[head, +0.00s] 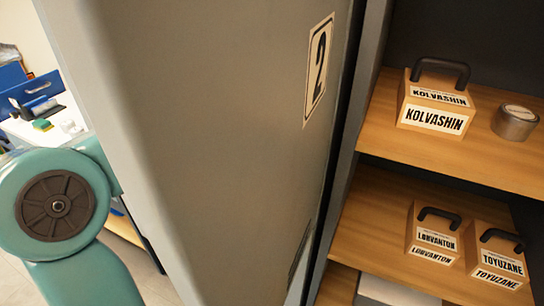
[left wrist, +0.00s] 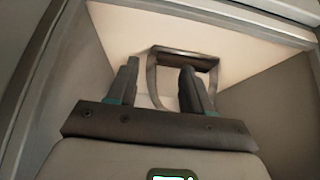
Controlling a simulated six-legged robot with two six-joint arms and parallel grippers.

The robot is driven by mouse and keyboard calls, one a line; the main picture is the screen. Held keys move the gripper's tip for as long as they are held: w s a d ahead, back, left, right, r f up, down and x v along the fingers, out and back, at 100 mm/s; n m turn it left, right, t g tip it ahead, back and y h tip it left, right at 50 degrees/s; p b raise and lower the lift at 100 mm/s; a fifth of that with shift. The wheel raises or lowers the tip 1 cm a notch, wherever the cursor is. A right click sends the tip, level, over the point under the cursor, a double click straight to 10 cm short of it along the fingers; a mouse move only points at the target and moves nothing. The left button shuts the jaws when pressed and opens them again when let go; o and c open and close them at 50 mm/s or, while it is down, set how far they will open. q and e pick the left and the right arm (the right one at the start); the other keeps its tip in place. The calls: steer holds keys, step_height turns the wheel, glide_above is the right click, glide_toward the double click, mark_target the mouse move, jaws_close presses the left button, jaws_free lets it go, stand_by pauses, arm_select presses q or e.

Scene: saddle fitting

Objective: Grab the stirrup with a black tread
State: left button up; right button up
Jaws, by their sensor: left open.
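A stirrup-like metal frame (left wrist: 184,57) shows in the left wrist view, with a dark bar at its far end and greyish side arms. It lies against a pale surface inside a compartment. My left gripper (left wrist: 160,66) is open, its two dark fingers pointing at the frame. One side arm of the frame appears between the fingers; the other is partly behind the right finger. I cannot tell whether the fingers touch it. In the head view only my left arm's teal joint shows, and its gripper is out of sight. My right gripper is in neither view.
A grey door (head: 220,130) marked 2 fills the middle of the head view. A cluttered workbench shows at far left. Compartment walls flank my left gripper.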

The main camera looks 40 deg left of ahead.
arm_select(q)
steer(key=w+f+p, duration=0.1)
steer(key=w, duration=0.1)
steer(key=w+a+p, duration=0.1)
steer(key=w, duration=0.2)
steer(key=w+a+f+p, duration=0.1)
steer(key=w, duration=0.2)
steer(key=shift+a+f, duration=0.2)
steer(key=shift+f, duration=0.15)
steer(key=shift+s+r, duration=0.1)
jaws_close()
